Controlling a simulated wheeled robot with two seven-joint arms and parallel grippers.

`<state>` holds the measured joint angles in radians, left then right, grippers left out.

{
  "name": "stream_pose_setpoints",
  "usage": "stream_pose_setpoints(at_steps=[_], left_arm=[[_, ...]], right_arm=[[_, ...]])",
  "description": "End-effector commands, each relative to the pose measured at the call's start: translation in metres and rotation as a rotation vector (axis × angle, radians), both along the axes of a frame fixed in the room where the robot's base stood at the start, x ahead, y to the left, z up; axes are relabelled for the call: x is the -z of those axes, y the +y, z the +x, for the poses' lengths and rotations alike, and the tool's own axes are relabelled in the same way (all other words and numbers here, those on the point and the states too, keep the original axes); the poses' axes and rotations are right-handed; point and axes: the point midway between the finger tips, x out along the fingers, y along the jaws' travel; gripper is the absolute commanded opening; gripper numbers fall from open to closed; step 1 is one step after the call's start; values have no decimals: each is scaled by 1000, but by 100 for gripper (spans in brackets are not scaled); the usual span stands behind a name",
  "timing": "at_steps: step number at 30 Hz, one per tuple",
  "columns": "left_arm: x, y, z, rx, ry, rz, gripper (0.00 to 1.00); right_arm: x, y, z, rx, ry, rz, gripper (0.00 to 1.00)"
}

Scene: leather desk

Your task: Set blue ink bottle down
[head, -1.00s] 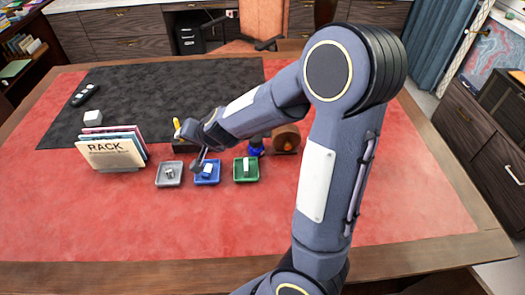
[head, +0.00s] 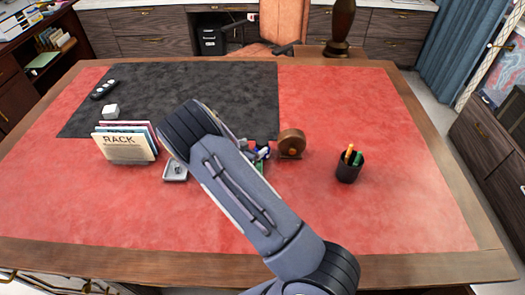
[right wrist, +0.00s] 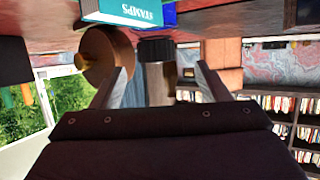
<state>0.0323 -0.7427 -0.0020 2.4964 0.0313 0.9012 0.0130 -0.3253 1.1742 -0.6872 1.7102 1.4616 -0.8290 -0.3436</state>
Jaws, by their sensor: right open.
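The blue ink bottle (head: 262,152) is mostly hidden in the head view; a bit of blue shows beyond my right arm, left of the tape dispenser. In the right wrist view, which is upside down, its dark cap (right wrist: 155,50) shows ahead of and between my fingers, with a gap on each side. The bottle appears to stand on the red desk top (head: 370,220). My right gripper (right wrist: 163,72) is open and holds nothing. Its fingertips are mostly hidden behind my arm in the head view. My left gripper is not in view.
The brown tape dispenser (head: 291,143) is close by and also shows in the right wrist view (right wrist: 105,60). A grey tray (head: 175,170), card rack (head: 125,147) and pen cup (head: 349,168) stand around.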

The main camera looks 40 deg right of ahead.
Motion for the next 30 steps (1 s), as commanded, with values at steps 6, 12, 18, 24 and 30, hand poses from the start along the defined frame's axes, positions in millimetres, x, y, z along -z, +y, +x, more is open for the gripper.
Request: stream_pose_setpoints(at_steps=[6,12,18,24,30], left_arm=[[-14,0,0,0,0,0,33],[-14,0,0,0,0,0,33],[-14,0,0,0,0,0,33],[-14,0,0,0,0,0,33],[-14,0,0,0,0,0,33]], right_arm=[[11,-30,6,0,1,0,69],[16,-38,10,-1,-1,2,69],[16,-38,9,-1,-1,2,63],[16,-38,9,-1,-1,2,36],[16,-38,9,-1,-1,2,10]])
